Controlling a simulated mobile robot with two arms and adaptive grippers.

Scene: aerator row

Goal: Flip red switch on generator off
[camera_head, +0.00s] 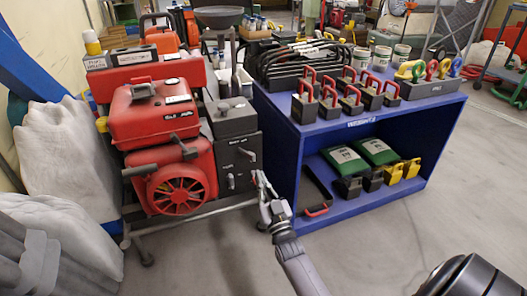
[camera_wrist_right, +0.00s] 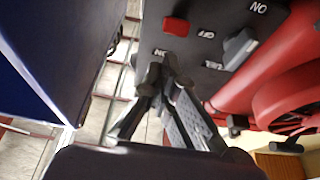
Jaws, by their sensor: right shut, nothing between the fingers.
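The red generator (camera_head: 165,115) stands on a metal frame at the left. Its dark grey control panel (camera_head: 235,155) is on the right side. In the right wrist view, the panel (camera_wrist_right: 200,60) carries a red switch (camera_wrist_right: 176,26) and a grey switch (camera_wrist_right: 240,45), with white lettering that appears upside down. I cannot make out the red switch in the head view. My right gripper (camera_head: 262,182) is shut and empty, just in front of the panel's lower right edge. In the wrist view its fingertips (camera_wrist_right: 160,68) are close to the red switch, apart from it in the picture. My left gripper is out of view.
White sacks (camera_head: 70,150) are on the left. Open grey floor (camera_head: 400,235) lies in front.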

